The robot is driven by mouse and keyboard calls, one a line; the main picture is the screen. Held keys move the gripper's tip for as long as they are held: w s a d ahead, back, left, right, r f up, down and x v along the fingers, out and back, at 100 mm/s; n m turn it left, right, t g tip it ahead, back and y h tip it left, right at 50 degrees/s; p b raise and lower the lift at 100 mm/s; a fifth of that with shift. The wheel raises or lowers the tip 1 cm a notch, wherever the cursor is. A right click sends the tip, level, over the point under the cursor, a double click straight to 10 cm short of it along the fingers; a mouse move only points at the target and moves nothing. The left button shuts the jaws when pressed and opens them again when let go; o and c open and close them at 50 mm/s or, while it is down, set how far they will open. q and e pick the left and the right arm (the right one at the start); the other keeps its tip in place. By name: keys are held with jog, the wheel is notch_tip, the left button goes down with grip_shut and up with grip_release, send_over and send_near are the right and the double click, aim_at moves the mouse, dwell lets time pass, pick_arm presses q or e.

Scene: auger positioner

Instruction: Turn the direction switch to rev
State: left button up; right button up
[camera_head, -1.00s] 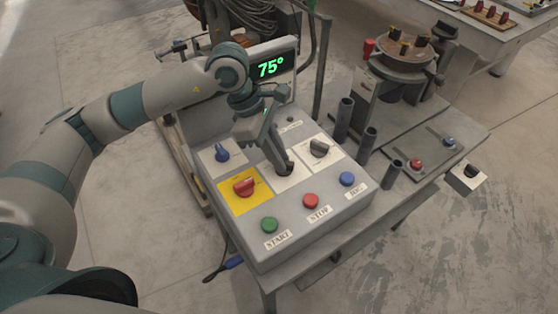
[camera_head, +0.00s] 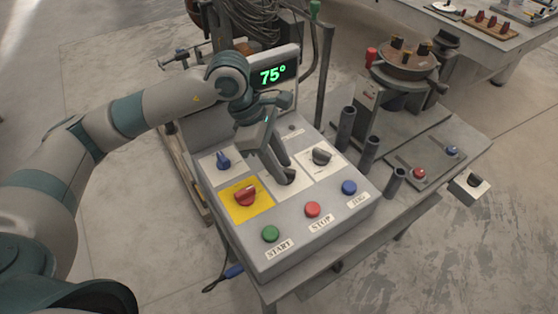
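The grey control box (camera_head: 300,232) stands on a metal table. My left gripper (camera_head: 286,177) reaches down to the white plate (camera_head: 274,191) in the middle of its top. A dark knob there is mostly hidden by the fingertips, and I cannot tell whether they grip it. A dark grey knob (camera_head: 321,157) sits on the white plate to the right. A blue knob (camera_head: 223,162) is at the left, and a red knob (camera_head: 246,196) is on a yellow plate. The knob labels are too small to read, so I cannot tell which is the direction switch. My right gripper is out of view.
Green (camera_head: 270,233), red (camera_head: 312,209) and blue (camera_head: 349,187) push buttons line the box's front, labelled START, STOP and JOG. A display (camera_head: 273,74) reads 75°. Upright dark tubes (camera_head: 346,127) and a round rotary fixture (camera_head: 404,64) stand to the right.

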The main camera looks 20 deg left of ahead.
pick_arm(q)
jog(key=shift+a+r, duration=0.1)
jog(key=shift+r, duration=0.05)
